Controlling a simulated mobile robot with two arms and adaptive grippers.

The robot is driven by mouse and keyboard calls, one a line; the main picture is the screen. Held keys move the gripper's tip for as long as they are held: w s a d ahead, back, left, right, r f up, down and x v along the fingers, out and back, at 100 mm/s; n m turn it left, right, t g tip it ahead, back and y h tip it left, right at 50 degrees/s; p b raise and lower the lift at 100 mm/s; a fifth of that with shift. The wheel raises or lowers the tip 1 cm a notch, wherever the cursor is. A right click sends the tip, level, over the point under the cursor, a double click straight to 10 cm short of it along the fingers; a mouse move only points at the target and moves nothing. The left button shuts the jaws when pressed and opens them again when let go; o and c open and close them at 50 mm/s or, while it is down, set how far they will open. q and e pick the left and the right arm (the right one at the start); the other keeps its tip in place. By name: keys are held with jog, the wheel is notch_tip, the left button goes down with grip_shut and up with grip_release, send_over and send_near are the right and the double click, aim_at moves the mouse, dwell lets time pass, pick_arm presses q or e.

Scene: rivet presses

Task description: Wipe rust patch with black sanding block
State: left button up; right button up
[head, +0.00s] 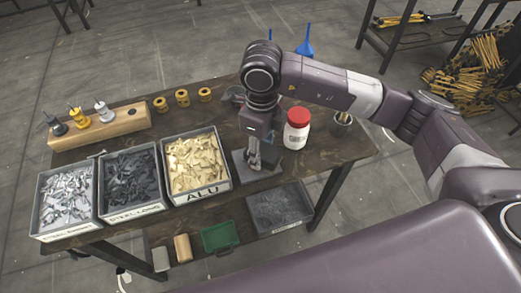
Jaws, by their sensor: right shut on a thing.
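My right gripper (254,160) points down over the worn wooden table, just right of the bin of pale parts. It is shut on a small dark thing that fits the black sanding block; the fingers hide most of it. Below it a flat grey metal plate (264,175) lies on the table, partly covered by the gripper. No rust patch can be made out on the plate's visible part. Whether the block touches the plate cannot be told. My left gripper is not in view.
Bins of silver, dark and pale parts (208,190) stand close on the left. A white jar with a red lid (296,133) stands close right of the gripper. Brass rings (182,97) and a wooden block with pegs (100,128) are behind. A lower shelf holds a green tray (220,236).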

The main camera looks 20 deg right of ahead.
aim_at(263, 150)
jog(key=shift+s+a+b, duration=0.15)
jog(key=shift+a+b, duration=0.25)
jog(key=shift+a, duration=1.05)
jog(key=shift+s+a+b, duration=0.15)
jog(key=shift+a+b, duration=0.2)
jog(key=shift+a, duration=1.1)
jog(key=shift+a+r, duration=0.1)
jog(key=shift+a, duration=0.1)
jog(key=shift+r+b, duration=0.1)
jog(key=shift+b, duration=0.2)
jog(key=shift+w+d+b, duration=0.2)
jog(key=shift+d+b, duration=0.15)
jog(key=shift+d, duration=0.35)
jog(key=shift+d+r, duration=0.2)
jog(key=shift+d, duration=0.15)
jog(key=shift+d+f+b, duration=0.15)
jog(key=shift+d+b, duration=0.25)
jog(key=shift+d, duration=0.4)
jog(key=shift+d+f+b, duration=0.15)
jog(key=shift+d+b, duration=0.25)
jog(key=shift+d, duration=0.9)
jog(key=shift+r, duration=0.1)
jog(key=shift+w+r+p, duration=0.1)
jog(key=shift+r+p, duration=1)
jog(key=shift+r, duration=1.35)
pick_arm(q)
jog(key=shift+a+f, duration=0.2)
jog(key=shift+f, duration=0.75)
pick_arm(e)
jog(key=shift+r, duration=0.55)
